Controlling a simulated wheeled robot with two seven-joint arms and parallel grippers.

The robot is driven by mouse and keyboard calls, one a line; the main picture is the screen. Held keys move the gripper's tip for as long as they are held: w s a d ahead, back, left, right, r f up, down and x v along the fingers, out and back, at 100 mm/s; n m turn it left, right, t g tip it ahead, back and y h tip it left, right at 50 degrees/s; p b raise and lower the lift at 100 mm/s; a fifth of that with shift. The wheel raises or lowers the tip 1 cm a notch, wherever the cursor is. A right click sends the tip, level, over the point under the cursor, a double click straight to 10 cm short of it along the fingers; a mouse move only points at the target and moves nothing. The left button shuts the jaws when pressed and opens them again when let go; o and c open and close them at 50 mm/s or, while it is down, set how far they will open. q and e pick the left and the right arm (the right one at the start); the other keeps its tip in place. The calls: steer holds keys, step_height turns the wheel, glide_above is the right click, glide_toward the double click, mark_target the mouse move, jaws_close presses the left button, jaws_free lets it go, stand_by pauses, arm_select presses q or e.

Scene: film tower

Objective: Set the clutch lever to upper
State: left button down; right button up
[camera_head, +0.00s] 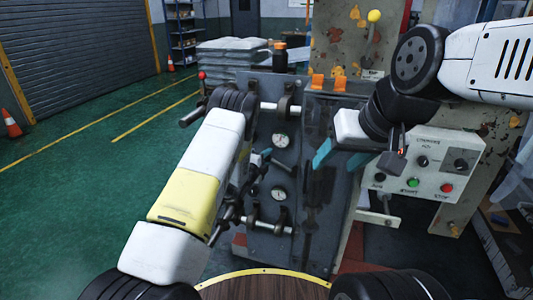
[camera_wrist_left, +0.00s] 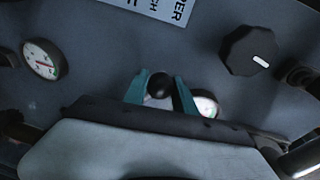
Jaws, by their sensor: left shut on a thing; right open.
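In the left wrist view a round black knob (camera_wrist_left: 160,86), apparently the end of the clutch lever, sits between the two teal fingers of my left gripper (camera_wrist_left: 160,92). The fingers are shut on it. The lever's shaft is hidden. In the head view my left gripper (camera_head: 265,154) is at the dark machine panel (camera_head: 262,180), mostly covered by my left arm. A pale label (camera_wrist_left: 158,8) on the panel shows part of the words, "PER" and "CH". My right gripper (camera_head: 340,156) is open and empty, in front of the panel's right part.
Gauges (camera_head: 281,140) and a black dial knob (camera_wrist_left: 250,50) are on the panel. A yellow-knobbed lever (camera_head: 374,16) stands behind. A control box (camera_head: 425,165) with green and red buttons is at the right. The green floor at left is open.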

arm_select(q)
steer(key=shift+d, duration=0.1)
steer(key=c, duration=1)
jaws_free()
steer(key=v, duration=0.8)
steer(key=shift+w, duration=0.1)
